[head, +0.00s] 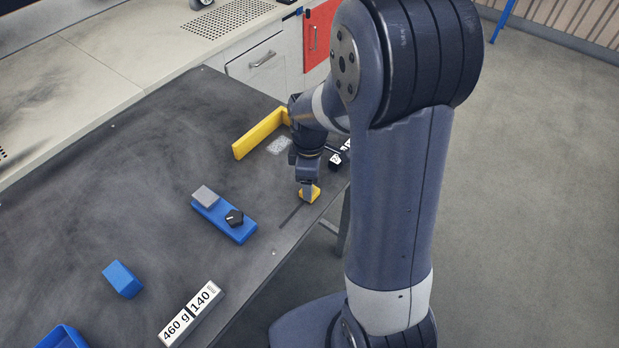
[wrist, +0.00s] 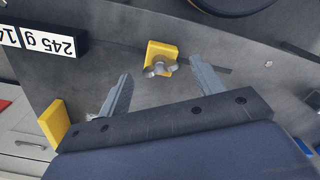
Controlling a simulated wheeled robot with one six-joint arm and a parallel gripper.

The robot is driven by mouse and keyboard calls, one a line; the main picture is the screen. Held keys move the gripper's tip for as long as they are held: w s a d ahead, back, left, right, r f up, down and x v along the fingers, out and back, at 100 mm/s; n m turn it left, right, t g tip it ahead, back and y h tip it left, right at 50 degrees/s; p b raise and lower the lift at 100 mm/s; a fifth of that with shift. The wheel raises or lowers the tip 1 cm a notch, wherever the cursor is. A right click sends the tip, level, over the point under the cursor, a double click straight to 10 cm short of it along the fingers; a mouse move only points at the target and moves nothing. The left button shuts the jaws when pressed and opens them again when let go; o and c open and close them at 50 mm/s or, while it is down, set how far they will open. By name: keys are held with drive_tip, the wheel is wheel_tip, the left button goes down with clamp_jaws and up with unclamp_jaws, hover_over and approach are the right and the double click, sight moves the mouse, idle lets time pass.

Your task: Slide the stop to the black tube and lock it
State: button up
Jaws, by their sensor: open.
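The stop is a small yellow block (head: 313,196) beside a dark slot in the tabletop, under my gripper (head: 308,187). In the wrist view the yellow stop (wrist: 158,50) carries a grey wing nut (wrist: 160,68). My gripper (wrist: 160,72) is open, with one finger on each side of the wing nut and a visible gap to each. A slot (wrist: 207,69) runs from the stop to the right in the wrist view. I cannot make out a black tube in either view; my arm hides part of the table.
A yellow fence (head: 258,134) stands behind the gripper. A blue base (head: 236,230) holds a grey block and black knob. A blue block (head: 122,279), a "460 g" label bar (head: 190,314) and a blue tray (head: 62,337) lie nearer. A "245 g" bar (wrist: 45,42) is close by.

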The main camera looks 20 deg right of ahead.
wheel_tip(320, 180, up, 10)
drive_tip(key=p, duration=0.1)
drive_tip(key=shift+r, duration=0.1)
idle(0.3)
wheel_tip(320, 180, down, 11)
drive_tip(key=shift+r+b, duration=0.1)
drive_tip(key=shift+b, duration=0.5)
